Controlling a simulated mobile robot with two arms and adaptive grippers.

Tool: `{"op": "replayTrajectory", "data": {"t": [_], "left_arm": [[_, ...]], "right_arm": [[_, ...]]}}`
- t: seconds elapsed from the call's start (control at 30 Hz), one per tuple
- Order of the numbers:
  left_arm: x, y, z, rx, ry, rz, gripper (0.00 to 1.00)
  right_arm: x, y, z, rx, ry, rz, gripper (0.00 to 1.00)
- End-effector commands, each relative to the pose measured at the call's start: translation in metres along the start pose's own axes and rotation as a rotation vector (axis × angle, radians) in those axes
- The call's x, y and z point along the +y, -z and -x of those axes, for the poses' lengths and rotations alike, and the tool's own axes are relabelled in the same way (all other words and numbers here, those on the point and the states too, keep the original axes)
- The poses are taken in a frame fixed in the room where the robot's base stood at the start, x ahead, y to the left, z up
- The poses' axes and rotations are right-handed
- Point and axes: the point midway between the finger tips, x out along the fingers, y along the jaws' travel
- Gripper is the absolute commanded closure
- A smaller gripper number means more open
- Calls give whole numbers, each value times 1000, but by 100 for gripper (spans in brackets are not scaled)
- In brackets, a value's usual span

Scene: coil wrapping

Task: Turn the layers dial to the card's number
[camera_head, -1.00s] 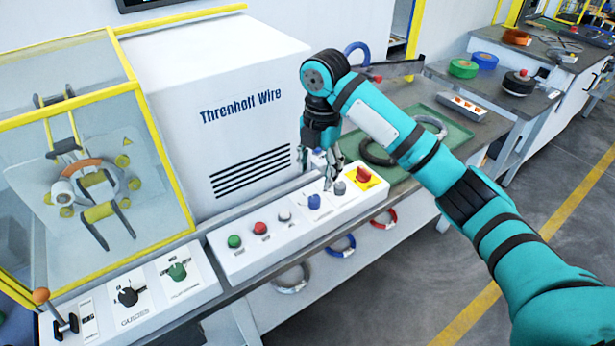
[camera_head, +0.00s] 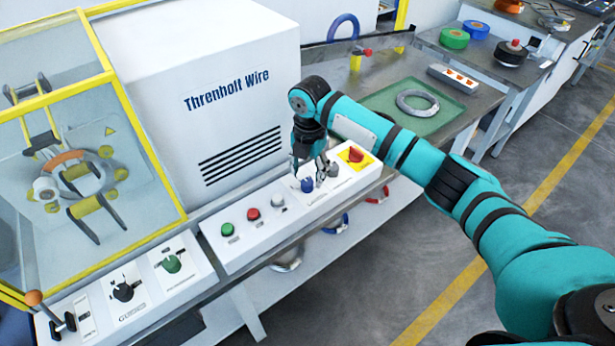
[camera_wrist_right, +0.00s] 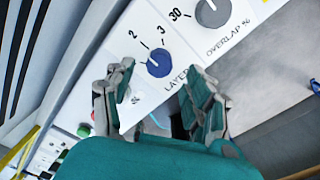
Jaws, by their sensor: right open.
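My right gripper (camera_head: 309,173) is open over the dial. In the wrist view its fingers (camera_wrist_right: 158,80) stand on either side of the dial's near side, with no clear contact. No number card can be made out. My left gripper is out of view.
The grey overlap dial (camera_head: 333,171) is close beside the layers dial, with a red knob (camera_head: 356,154) on a yellow plate beyond. Green (camera_head: 227,229), red (camera_head: 253,214) and pale (camera_head: 278,200) buttons lie to the left. A green tray (camera_head: 448,112) holds a grey coil (camera_head: 417,103).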

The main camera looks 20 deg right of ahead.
Motion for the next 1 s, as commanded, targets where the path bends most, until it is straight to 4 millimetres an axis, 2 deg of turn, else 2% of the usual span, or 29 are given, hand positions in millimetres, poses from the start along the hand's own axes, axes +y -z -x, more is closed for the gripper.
{"op": "replayTrajectory", "data": {"t": [0.1, 0.2, 0.4, 0.57, 0.67, 1.0], "left_arm": [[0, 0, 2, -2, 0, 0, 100], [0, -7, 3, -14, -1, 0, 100], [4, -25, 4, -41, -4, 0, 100], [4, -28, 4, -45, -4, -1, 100], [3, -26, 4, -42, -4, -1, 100], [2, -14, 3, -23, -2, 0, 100]], "right_arm": [[0, 0, -17, 2, 2, 0, 45], [0, 0, -27, 1, 2, 0, 45], [0, 0, -33, 0, 0, 0, 45], [0, 0, -33, 0, 0, 0, 45], [0, 0, -33, 0, 0, 0, 56], [0, 0, -32, 0, 0, 0, 100]]}}
